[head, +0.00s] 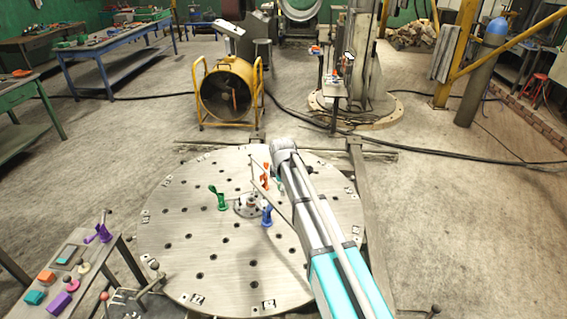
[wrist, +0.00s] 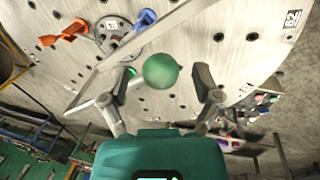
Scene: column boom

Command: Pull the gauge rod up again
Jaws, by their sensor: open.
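A green ball (wrist: 160,71), which looks like a knob, sits between the two fingers of my gripper (wrist: 167,76) in the wrist view. The fingers are spread wide, with a gap on each side of the ball. The ball hides what lies below it, so I cannot tell for sure that it tops the gauge rod. A long pale bar (wrist: 190,17) runs slantwise behind it. In the head view my arm hides most of my gripper and the ball cannot be made out.
The round metal table (head: 185,240) with holes bears a green lever piece (head: 221,199), a blue one (head: 267,215) and an orange one (head: 265,176) around its hub. A side bench with coloured blocks (head: 60,301) stands at lower left. A yellow-framed fan (head: 227,95) stands behind.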

